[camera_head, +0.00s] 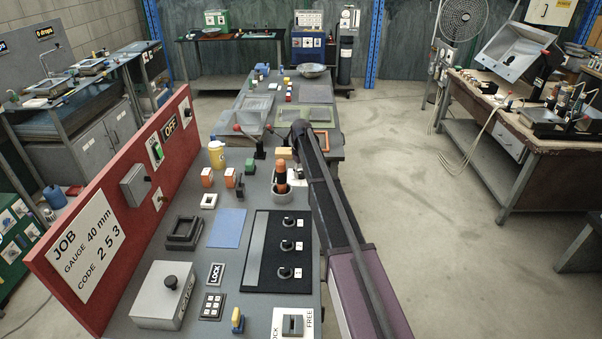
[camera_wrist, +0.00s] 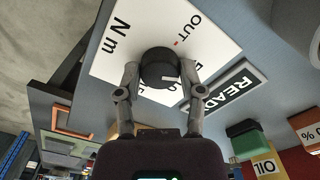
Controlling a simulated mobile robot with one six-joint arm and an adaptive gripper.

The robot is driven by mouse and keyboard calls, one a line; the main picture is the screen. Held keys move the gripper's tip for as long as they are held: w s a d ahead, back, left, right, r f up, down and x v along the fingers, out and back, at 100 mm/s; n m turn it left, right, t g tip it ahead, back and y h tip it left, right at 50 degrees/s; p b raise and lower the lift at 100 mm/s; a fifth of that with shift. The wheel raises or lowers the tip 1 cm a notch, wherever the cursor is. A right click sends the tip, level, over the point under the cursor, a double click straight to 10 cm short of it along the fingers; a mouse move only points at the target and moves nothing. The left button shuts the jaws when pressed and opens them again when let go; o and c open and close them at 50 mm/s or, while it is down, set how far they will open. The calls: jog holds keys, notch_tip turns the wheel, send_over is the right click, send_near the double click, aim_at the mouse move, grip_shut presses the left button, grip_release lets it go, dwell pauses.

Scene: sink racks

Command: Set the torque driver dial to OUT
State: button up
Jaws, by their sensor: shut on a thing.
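The torque driver dial is a round black knob (camera_wrist: 158,66) on a white plate (camera_wrist: 118,58) in the wrist view. The plate bears "OUT" with a small red mark beside it, "N m", and other lettering partly covered by the knob and fingers. A pale line shows on the knob's lower right side, away from the OUT mark; its exact reading is unclear. My gripper (camera_wrist: 160,73) has one finger on each side of the knob and is shut on it. In the head view my arm hides the gripper tips and dial.
A sign reading "READ..." (camera_wrist: 228,92) lies close beside the dial plate. In the head view an orange-topped tool (camera_head: 281,178) stands in a round holder left of my arm. A black panel with several knobs (camera_head: 262,268) and a red upright board (camera_head: 120,205) are nearby.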

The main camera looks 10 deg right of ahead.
jog(key=n, duration=1.2)
jog(key=shift+n, duration=0.4)
jog(key=o, duration=1.2)
jog(key=shift+c, duration=0.2)
jog(key=shift+m, duration=0.3)
